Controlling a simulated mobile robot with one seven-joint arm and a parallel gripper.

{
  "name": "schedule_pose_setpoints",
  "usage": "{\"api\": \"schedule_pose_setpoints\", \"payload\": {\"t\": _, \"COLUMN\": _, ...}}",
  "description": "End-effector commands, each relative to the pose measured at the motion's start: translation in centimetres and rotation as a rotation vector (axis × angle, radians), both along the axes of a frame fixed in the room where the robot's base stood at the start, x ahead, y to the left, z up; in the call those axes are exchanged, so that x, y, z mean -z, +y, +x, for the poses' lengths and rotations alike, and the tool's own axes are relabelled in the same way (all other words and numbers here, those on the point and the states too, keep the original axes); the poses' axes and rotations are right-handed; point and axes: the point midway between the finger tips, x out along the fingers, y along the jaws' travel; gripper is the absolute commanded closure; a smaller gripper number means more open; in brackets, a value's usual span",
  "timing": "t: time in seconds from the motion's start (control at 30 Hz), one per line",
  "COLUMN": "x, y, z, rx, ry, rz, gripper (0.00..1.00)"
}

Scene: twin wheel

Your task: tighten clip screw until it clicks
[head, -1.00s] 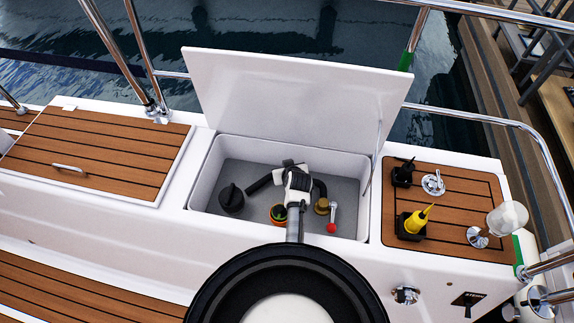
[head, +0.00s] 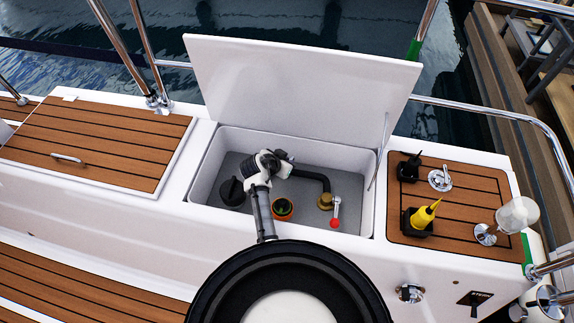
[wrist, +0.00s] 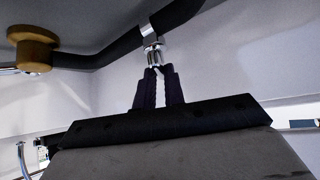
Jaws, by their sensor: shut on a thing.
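A dark hose (head: 312,176) curves inside the open locker. It also crosses the top of the wrist view (wrist: 95,55). A bright metal clip (wrist: 148,32) is around the hose, with its shiny clip screw (wrist: 154,54) pointing down toward my fingers. My gripper (wrist: 157,72) is shut on the screw, with a narrow pale gap between the fingers. In the head view my gripper (head: 279,156) is over the locker's back left, and the screw and clip are hidden there.
The locker (head: 352,160) has its white lid (head: 300,85) raised behind. A brass fitting (head: 325,201), red-ended lever (head: 336,210), orange-rimmed round part (head: 282,210) and black cap (head: 231,191) are inside. A yellow bottle (head: 424,214) stands on the deck at right.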

Motion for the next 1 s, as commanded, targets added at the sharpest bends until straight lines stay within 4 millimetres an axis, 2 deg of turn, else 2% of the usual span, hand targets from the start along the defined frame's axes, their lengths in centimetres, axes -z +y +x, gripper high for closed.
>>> {"api": "schedule_pose_setpoints", "payload": {"t": 0.3, "x": 0.21, "y": 0.21, "z": 0.04, "rx": 0.109, "ry": 0.003, "rz": 0.003, "gripper": 1.00}}
{"api": "schedule_pose_setpoints", "payload": {"t": 0.8, "x": 0.20, "y": 0.21, "z": -0.04, "rx": 0.127, "ry": 0.006, "rz": 0.003, "gripper": 1.00}}
{"api": "schedule_pose_setpoints", "payload": {"t": 0.83, "x": 0.20, "y": 0.20, "z": -0.03, "rx": 0.127, "ry": 0.006, "rz": 0.003, "gripper": 0.88}}
{"api": "schedule_pose_setpoints", "payload": {"t": 1.0, "x": 0.14, "y": 0.18, "z": 0.01, "rx": 0.127, "ry": 0.004, "rz": 0.003, "gripper": 0.67}}
